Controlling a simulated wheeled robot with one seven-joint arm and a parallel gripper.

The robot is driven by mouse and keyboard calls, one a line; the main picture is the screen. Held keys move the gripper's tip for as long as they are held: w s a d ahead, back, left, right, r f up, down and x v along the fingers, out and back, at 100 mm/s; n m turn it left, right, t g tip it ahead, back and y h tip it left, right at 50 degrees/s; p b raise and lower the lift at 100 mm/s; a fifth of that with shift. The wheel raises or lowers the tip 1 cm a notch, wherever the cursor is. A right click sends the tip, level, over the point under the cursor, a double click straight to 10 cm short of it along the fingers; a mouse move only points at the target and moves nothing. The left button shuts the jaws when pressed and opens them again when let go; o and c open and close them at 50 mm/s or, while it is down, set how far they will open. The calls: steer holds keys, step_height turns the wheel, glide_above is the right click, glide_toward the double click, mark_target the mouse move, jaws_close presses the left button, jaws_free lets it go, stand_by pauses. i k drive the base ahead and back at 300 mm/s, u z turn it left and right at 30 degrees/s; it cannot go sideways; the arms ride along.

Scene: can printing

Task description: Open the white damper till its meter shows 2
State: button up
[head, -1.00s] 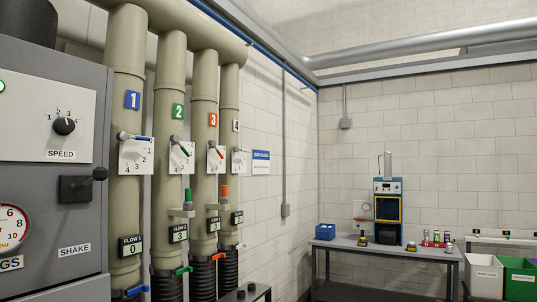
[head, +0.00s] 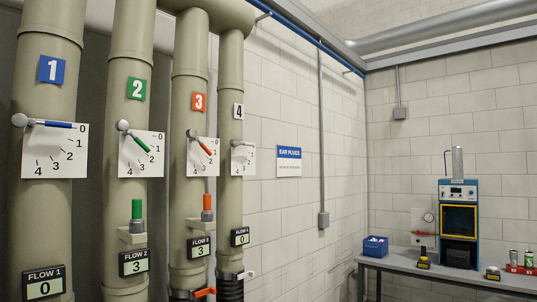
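The fourth beige duct, marked with a white 4 sign (head: 238,112), stands at the right end of the duct row. Its white dial plate (head: 246,158) carries a pale lever (head: 240,143) that appears to point right, near the 0; the lever is small and hard to make out. The FLOW 4 meter (head: 240,237) below reads 0. A grey-white handle (head: 236,275) sits at the duct's lower collar, above a black ribbed hose. My gripper is not in view.
Duct 1 has a blue lever (head: 55,124) at 0 and its meter reads 0. The green lever (head: 139,143) and orange lever (head: 205,147) slant down-right; meters 2 and 3 read 3. A grey workbench (head: 455,278) with equipment stands at the back right.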

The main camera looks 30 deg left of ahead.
mark_target(236, 143)
steer(key=u, duration=0.2)
steer(key=i, duration=1.25)
steer(key=u, duration=1.1)
steer(key=i, duration=0.8)
steer(key=u, duration=0.9)
